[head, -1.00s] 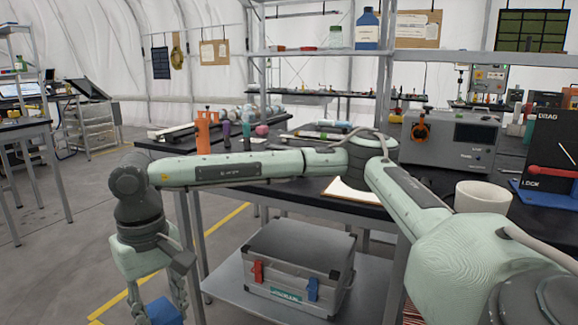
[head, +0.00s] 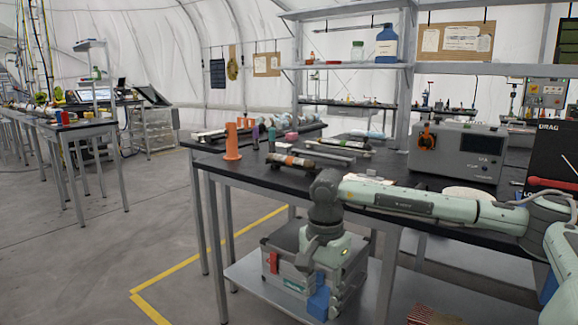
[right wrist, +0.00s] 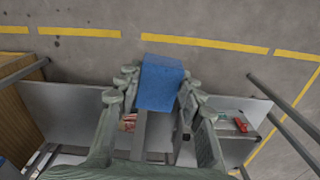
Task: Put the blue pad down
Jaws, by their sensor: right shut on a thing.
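The blue pad (head: 318,304) is at the lower middle of the head view, in front of the grey case under the table. It also shows between the fingers in the right wrist view (right wrist: 160,82). My right gripper (head: 322,284) points downward and is shut on the blue pad, in front of the black worktable's side. In the right wrist view the pad is over the lower shelf's edge and the floor. My left gripper is not in view.
The grey case (head: 284,270) stands on the table's lower shelf (head: 244,280), partly hidden by my right arm. The black worktable (head: 225,170) bears an orange cylinder (head: 232,142) and a grey instrument (head: 457,155). Floor with yellow lines (head: 210,248) is clear at left.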

